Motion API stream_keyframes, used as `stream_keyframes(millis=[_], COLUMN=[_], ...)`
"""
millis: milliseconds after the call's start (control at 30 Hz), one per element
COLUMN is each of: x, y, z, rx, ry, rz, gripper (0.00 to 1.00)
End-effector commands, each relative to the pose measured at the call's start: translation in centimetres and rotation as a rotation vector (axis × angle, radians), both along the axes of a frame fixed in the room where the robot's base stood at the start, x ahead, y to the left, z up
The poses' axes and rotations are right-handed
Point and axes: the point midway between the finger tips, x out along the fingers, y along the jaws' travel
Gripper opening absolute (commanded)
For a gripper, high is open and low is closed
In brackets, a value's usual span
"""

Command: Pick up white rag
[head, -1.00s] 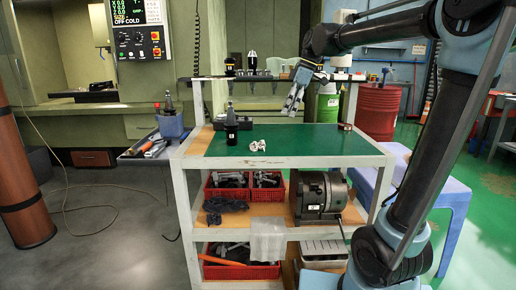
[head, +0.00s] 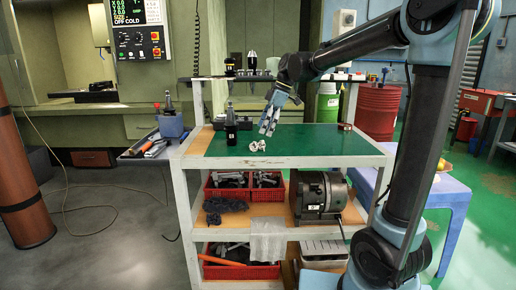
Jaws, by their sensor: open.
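A small crumpled white thing (head: 257,146) lies on the cart's green top (head: 320,141), near the front edge; it looks like a rag, though it is too small to be sure. A second whitish cloth (head: 268,240) hangs over the front of the cart's lower shelf. My gripper (head: 267,132) is open and empty, with its fingers pointing down. In the picture it is just above and right of the crumpled white thing, apart from it.
A dark tool holder (head: 231,125) stands on the green top, left of my gripper. Tool holders line the rack (head: 300,77) behind. A grey motor (head: 318,195) and red bins (head: 228,188) fill the shelf below. The right of the green top is mostly clear.

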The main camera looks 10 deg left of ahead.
Motion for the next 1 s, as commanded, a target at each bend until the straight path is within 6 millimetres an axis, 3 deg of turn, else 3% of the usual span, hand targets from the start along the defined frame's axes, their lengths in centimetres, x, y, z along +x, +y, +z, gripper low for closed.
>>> stream_keyframes(millis=[267,600,933,1000], x=[-0.2,-0.6,-0.7,-0.7], y=[0.7,2.5,2.8,2.7], z=[-1.7,-5.4,-6.0,-6.0], rx=[0.0,0.0,0.0,0.0], ry=[0.0,0.001,0.0,0.0], rz=[0.0,0.0,0.0,0.0], gripper=[0.73,0.73,0.73,0.59])
